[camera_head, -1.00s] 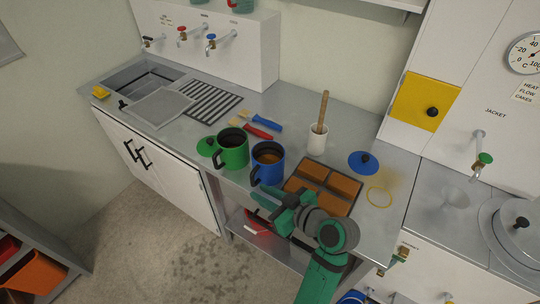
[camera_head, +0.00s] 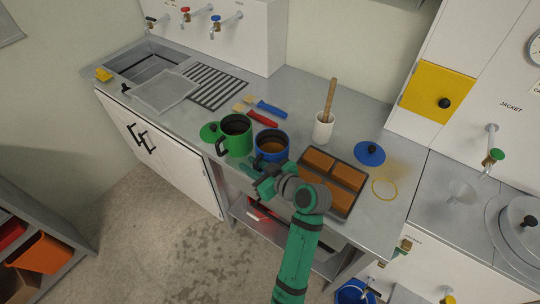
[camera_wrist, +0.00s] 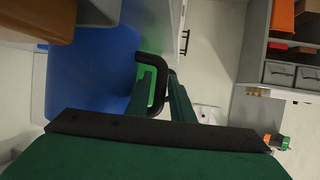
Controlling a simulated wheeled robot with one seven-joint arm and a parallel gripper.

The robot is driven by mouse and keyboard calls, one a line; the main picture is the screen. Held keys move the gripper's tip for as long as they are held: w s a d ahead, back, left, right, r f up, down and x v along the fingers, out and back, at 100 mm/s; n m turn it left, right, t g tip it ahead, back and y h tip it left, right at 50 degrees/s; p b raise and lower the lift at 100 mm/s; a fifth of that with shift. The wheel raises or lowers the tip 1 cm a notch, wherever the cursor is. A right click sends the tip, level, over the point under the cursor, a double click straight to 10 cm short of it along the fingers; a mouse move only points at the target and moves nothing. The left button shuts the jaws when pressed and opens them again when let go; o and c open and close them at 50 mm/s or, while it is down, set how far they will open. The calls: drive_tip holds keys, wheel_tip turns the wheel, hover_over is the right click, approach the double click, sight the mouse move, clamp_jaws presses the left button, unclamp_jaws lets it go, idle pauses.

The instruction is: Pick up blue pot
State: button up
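The blue pot (camera_head: 270,146), with brown contents, stands upright on the metal counter (camera_head: 236,88), right of the green pot (camera_head: 235,135). It fills the upper left of the wrist view (camera_wrist: 92,75). Its black handle (camera_wrist: 154,60) points toward my gripper. My gripper (camera_head: 256,177) is at the counter's front edge, close in front of the pot. In the wrist view, my two green fingers (camera_wrist: 162,85) are apart, with the handle's bar between them. I cannot tell whether they touch it. My wrist partly hides the handle in the head view.
A tray of brown blocks (camera_head: 346,175) lies right of the pot. A white cup with a wooden stick (camera_head: 323,128) stands behind, near a blue lid (camera_head: 370,153). Brushes (camera_head: 262,118) lie behind the pots. The floor in front of the counter is free at left.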

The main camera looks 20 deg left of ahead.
drive_tip(key=shift+x, duration=0.9)
clamp_jaws()
drive_tip(key=shift+r, duration=0.15)
drive_tip(key=shift+r, duration=0.2)
